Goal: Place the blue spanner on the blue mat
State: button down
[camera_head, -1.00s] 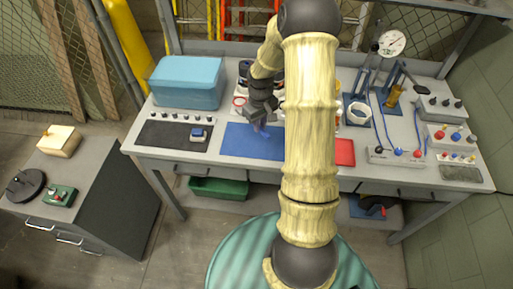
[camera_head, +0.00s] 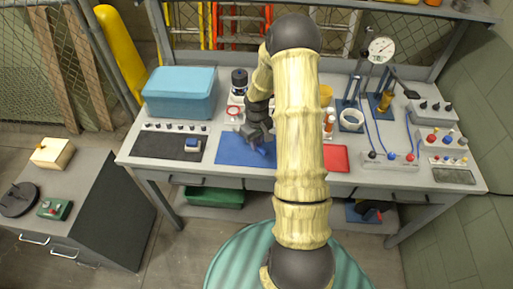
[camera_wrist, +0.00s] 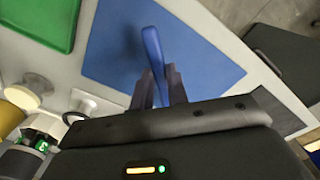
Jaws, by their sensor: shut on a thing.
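The blue spanner (camera_wrist: 153,50) is held between the two fingers of my gripper (camera_wrist: 158,88) in the wrist view. Its far end points out over the blue mat (camera_wrist: 205,62). In the head view my gripper (camera_head: 260,147) is over the right part of the blue mat (camera_head: 232,150), and a bit of the spanner (camera_head: 265,149) shows at its fingers. I cannot tell whether the spanner touches the mat. The spanner's near end is hidden by the gripper, and my arm covers part of the bench.
A blue box (camera_head: 180,93) stands at the back left. Wired equipment (camera_head: 393,157) fills the right side.

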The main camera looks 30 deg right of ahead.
aim_at(257, 154)
jog(key=shift+f+p, duration=0.45)
jog(key=shift+f, duration=1.65)
jog(key=shift+f, duration=0.2)
jog(key=c, duration=1.4)
grip_release()
jog(key=shift+r, duration=0.1)
notch_tip(257, 154, up, 12)
jog(key=b, duration=0.2)
jog(key=shift+r+b, duration=0.15)
jog(key=shift+b, duration=0.15)
